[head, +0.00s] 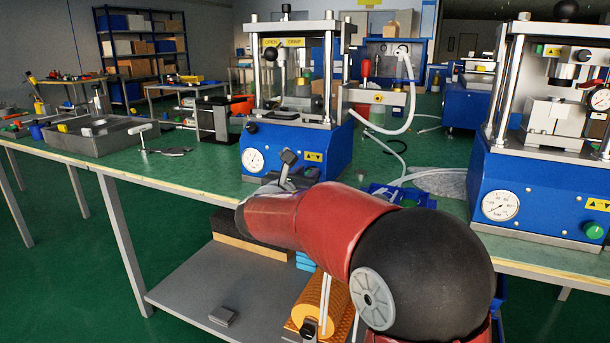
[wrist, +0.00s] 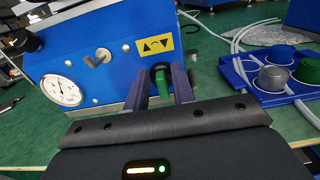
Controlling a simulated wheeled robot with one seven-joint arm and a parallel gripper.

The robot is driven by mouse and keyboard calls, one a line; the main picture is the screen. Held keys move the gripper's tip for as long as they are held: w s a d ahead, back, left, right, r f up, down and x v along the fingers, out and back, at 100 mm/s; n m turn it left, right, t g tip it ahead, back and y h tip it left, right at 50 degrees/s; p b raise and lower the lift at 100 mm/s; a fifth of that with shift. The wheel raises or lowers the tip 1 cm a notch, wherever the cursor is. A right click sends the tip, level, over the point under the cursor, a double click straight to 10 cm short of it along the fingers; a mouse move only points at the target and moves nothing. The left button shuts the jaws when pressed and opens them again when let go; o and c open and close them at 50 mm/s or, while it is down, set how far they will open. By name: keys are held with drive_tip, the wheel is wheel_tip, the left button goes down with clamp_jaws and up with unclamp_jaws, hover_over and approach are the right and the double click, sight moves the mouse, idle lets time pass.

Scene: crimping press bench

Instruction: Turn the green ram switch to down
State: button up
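The left press (head: 290,150) has a blue base with a gauge and a yellow arrow label. In the wrist view the green ram switch (wrist: 161,78) is just below the yellow arrow label (wrist: 155,44). My gripper (wrist: 161,82) has one dark finger on each side of the switch, and its fingers look closed on it. The fingers cover the switch's sides, and its pointing direction is hard to read. In the head view my red and black arm reaches to the press front and the switch is hidden there.
A second blue press (head: 540,190) stands to the right with its own green knob (head: 593,230). A blue holder (wrist: 270,78) with round pieces lies right of my gripper, near pale hoses. A grey tray (head: 92,140) and hand tools lie on the left bench.

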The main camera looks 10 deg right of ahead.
drive_tip(key=shift+f+m+b, duration=0.2)
drive_tip(key=shift+m+b, duration=0.1)
drive_tip(key=shift+b, duration=0.25)
drive_tip(key=shift+c, duration=0.2)
drive_tip(key=m+b, duration=0.1)
drive_tip(key=b, duration=0.2)
drive_tip(key=shift+s+d+f+m, duration=0.1)
drive_tip(key=shift+f+m, duration=0.1)
drive_tip(key=shift+m, duration=0.2)
drive_tip(key=m+b, duration=0.1)
drive_tip(key=b, duration=0.1)
drive_tip(key=m+b, duration=0.1)
drive_tip(key=b, duration=0.1)
drive_tip(key=shift+s+d+f+m, duration=0.1)
drive_tip(key=shift+f+m, duration=0.05)
drive_tip(key=shift+m, duration=0.15)
drive_tip(key=m+b, duration=0.3)
drive_tip(key=b, duration=0.1)
drive_tip(key=shift+s+d+f+b, duration=0.1)
drive_tip(key=shift+d+b, duration=0.05)
drive_tip(key=shift+b, duration=0.2)
drive_tip(key=m+b, duration=0.3)
drive_tip(key=shift+d+m, duration=0.1)
drive_tip(key=shift+m, duration=0.3)
drive_tip(key=o, duration=0.7)
drive_tip(key=shift+r, duration=0.2)
drive_tip(key=shift+s, duration=0.15)
